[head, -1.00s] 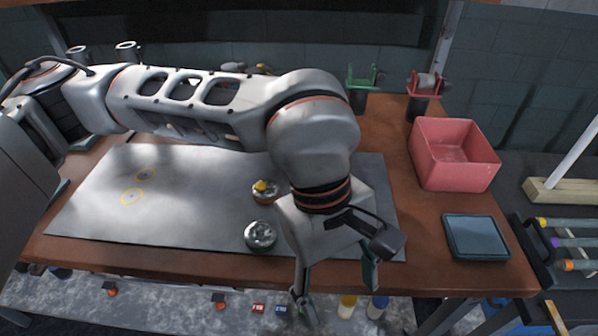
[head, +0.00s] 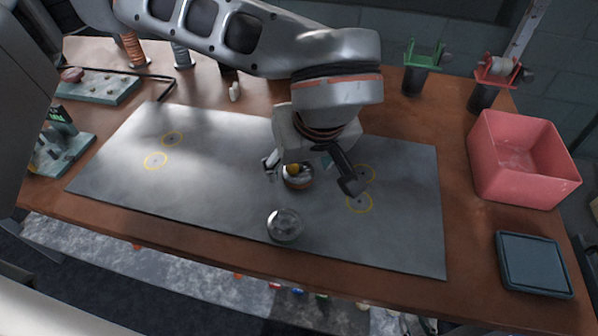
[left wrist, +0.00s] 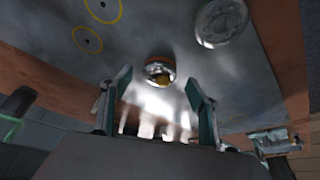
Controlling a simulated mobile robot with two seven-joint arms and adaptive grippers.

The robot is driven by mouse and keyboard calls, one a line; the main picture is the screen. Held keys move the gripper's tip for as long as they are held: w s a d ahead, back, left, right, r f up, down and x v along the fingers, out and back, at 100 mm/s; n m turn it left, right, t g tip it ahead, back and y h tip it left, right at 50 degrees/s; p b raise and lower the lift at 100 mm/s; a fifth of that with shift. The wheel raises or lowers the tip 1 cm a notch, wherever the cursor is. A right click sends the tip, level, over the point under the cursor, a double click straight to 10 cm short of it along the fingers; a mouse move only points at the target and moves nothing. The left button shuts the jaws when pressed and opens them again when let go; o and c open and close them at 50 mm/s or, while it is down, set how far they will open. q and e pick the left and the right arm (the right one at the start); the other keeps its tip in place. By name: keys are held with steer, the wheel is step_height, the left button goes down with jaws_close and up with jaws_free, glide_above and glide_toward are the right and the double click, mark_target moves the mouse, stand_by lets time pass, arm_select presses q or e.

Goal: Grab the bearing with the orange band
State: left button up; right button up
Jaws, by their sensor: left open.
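In the left wrist view the bearing (left wrist: 160,67) shows ahead, between and beyond the two open fingertips (left wrist: 158,80); nothing is held. A second, plain silver bearing (head: 285,225) lies on the mat nearer the front, and also shows in the left wrist view (left wrist: 221,22). My right gripper is not in view.
A pink bin (head: 520,165) and a dark blue tray (head: 533,265) are at the right. Green (head: 424,58) and red (head: 497,72) holders stand at the back right. The mat's left half is clear.

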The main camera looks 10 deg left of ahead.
mark_target(298, 175)
arm_select(q)
steer(key=shift+x, duration=0.85)
steer(key=shift+w+f, duration=0.1)
steer(key=shift+f, duration=0.25)
steer(key=shift+a+f, duration=0.1)
steer(key=c, duration=1.3)
